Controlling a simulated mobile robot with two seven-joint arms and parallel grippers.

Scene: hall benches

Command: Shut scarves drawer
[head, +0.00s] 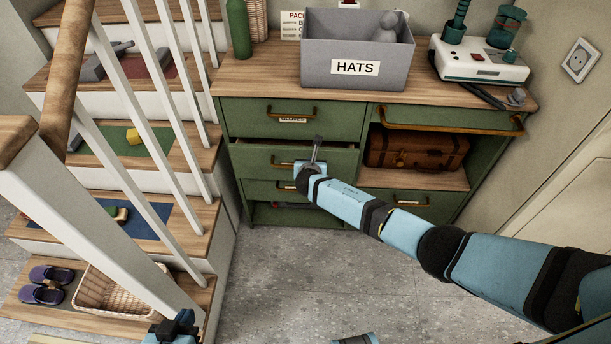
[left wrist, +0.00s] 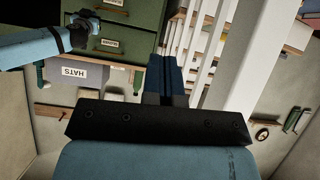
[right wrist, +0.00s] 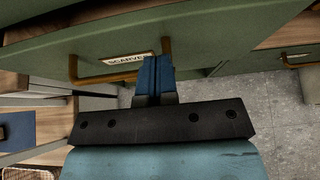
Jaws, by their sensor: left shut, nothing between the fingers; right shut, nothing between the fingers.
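The scarves drawer (head: 262,158) is the second one down in the left column of the green cabinet. It stands slightly open, with a dark gap along its top edge. In the right wrist view its label (right wrist: 125,59) reads SCARVE, the rest being cut off by my fingers, and its brass handle (right wrist: 73,66) shows beside it. My right gripper (head: 299,167) is shut and empty, right at the drawer front by the handle; I cannot tell whether it touches. My left gripper (head: 181,324) is shut and empty, low at the front beside the stairs, away from the cabinet.
A grey HATS bin (head: 322,77), a green bottle (head: 238,30) and a white device (head: 480,62) stand on the cabinet top. A brown suitcase (head: 415,148) sits in the right opening. Stairs with a white railing (head: 170,95) rise at left. The floor (head: 330,275) in front is clear.

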